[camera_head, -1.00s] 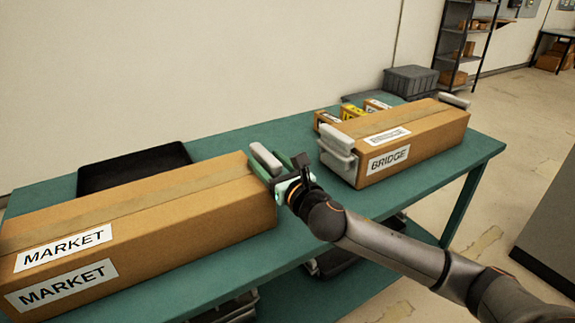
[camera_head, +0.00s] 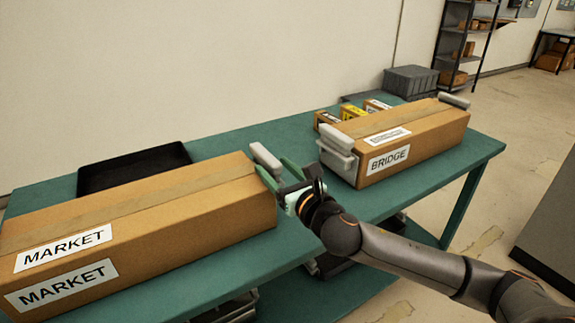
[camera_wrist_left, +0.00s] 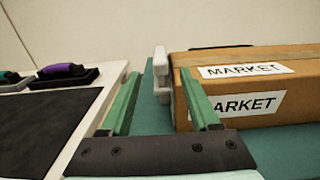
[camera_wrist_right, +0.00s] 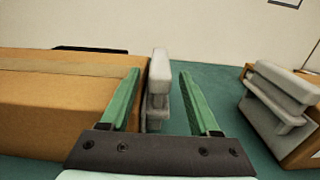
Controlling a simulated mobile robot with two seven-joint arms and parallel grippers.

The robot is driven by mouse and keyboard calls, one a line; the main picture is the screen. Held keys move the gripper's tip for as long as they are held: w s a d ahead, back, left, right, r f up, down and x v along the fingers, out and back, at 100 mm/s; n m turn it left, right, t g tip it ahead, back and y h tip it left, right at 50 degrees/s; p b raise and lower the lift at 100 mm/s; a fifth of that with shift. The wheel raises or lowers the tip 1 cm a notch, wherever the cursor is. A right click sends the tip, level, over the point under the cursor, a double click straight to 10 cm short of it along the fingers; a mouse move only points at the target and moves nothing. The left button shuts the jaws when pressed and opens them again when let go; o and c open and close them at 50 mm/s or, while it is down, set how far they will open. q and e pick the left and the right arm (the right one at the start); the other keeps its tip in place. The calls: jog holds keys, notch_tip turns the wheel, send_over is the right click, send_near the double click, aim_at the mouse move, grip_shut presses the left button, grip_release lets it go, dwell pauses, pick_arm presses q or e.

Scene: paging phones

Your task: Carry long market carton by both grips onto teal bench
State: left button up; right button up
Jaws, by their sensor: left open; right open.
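The long brown MARKET carton (camera_head: 150,215) rests on the teal bench (camera_head: 215,145); its left end is cut off in the head view. Its pale right grip (camera_head: 265,158) is partly hidden by my right gripper (camera_head: 277,174). In the right wrist view, my open right gripper (camera_wrist_right: 160,74) has that grip (camera_wrist_right: 157,80) between its finger lines, with gaps on both sides. My left gripper is outside the head view. In the left wrist view, the open left gripper (camera_wrist_left: 158,75) faces the carton's left grip (camera_wrist_left: 162,75), which appears near the right finger.
A BRIDGE carton (camera_head: 410,142) with pale grips stands on the bench to the right, close to my right gripper. A black tray (camera_head: 135,166) lies behind the MARKET carton. Small boxes (camera_head: 352,111) and a grey crate (camera_head: 411,81) are farther back. A white-edged surface (camera_wrist_left: 60,150) with a dark mat lies left.

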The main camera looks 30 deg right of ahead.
jog(key=s, duration=0.8)
jog(key=shift+s, duration=0.25)
jog(key=shift+d, duration=0.1)
